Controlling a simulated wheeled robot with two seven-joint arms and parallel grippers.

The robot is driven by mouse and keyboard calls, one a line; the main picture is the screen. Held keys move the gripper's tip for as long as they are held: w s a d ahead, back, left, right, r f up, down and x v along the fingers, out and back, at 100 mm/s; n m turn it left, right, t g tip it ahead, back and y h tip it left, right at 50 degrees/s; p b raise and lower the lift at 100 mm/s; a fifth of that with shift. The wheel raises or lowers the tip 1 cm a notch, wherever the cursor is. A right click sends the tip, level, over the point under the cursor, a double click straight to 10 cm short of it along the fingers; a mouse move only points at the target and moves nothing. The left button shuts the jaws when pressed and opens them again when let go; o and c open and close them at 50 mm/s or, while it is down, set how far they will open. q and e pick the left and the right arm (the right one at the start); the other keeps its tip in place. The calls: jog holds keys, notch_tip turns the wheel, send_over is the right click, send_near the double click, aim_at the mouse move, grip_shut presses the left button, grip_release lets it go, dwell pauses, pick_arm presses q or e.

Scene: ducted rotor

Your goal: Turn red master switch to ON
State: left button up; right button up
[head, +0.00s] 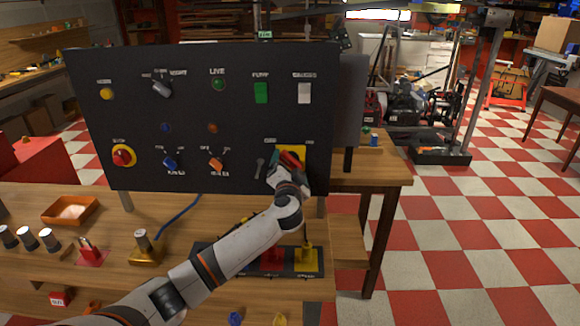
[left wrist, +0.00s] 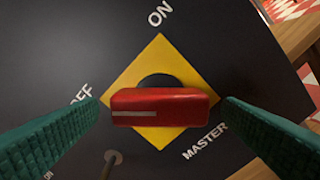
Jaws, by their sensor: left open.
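The red master switch (left wrist: 165,108) is a bar handle on a yellow diamond plate (left wrist: 160,55). In the left wrist view its pale line lies on the left half and points toward the OFF label; ON is printed above. My left gripper (left wrist: 161,102) is open, with one green finger near each end of the handle and narrow gaps in the picture; contact cannot be told. In the head view the gripper (head: 288,172) is at the panel's lower right, partly covering the switch and its yellow plate (head: 295,150). My right gripper is not in view.
The black panel (head: 130,80) also carries a red stop button (head: 123,156), blue (head: 170,162) and orange (head: 216,163) knobs, and a green pump switch (head: 261,93). A small grey key-like part (left wrist: 112,160) sits near the master switch. The wooden bench (head: 150,205) holds several small items.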

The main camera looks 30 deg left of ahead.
pick_arm(q)
jog(key=shift+w, duration=0.2)
jog(key=shift+c, duration=0.2)
jog(key=c, duration=1)
jog(key=shift+o, duration=0.2)
